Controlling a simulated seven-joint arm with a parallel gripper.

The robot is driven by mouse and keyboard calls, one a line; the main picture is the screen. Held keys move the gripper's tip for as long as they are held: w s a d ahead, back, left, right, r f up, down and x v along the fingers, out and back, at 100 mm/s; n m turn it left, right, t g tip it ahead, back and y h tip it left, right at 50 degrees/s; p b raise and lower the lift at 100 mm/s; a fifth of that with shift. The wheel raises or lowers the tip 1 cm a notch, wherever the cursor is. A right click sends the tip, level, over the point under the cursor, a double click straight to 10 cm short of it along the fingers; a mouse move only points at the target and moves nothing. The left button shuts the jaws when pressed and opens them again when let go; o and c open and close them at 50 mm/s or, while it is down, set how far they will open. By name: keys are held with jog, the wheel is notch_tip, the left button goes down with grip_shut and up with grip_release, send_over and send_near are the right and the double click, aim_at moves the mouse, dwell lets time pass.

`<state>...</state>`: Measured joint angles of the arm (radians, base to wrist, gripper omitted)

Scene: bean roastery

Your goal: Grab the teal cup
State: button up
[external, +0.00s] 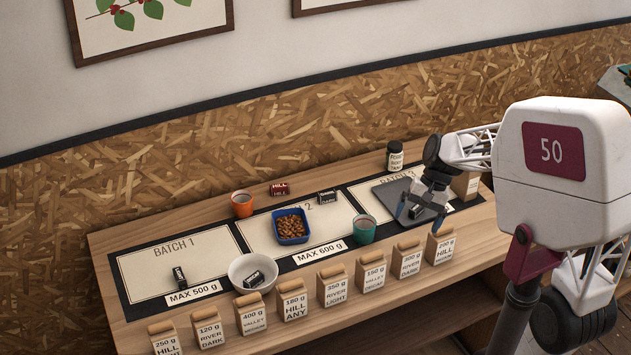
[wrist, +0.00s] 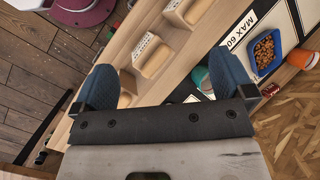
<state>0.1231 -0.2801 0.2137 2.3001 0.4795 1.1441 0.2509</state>
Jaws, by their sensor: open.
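The teal cup (external: 364,230) stands upright on the table, just right of the MAX 600 g label. In the wrist view the teal cup (wrist: 201,80) is partly hidden behind the right-hand finger. My gripper (external: 420,207) is open, to the right of the cup over the dark flat plate, apart from the cup. In the wrist view both blue fingertips of my gripper (wrist: 167,80) are spread wide, with nothing seen held between them.
A blue bowl of beans (external: 291,225) and an orange cup (external: 242,204) stand left of the teal cup. Several labelled bags (external: 332,288) line the front edge. A white bowl (external: 243,265) holds a black block. A dark jar (external: 395,156) stands behind the plate (external: 390,193).

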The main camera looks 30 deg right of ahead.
jog(key=w+f+m+y, duration=0.5)
jog(key=w+f+m, duration=0.15)
jog(key=w, duration=0.55)
jog(key=m+t+y, duration=0.1)
jog(key=m+y, duration=0.2)
jog(key=m, duration=0.1)
send_near(355, 231)
jog(key=shift+w+d, duration=0.15)
jog(key=shift+d, duration=0.55)
jog(key=shift+a, duration=0.1)
jog(key=shift+x, duration=1.2)
jog(key=shift+x, duration=2.6)
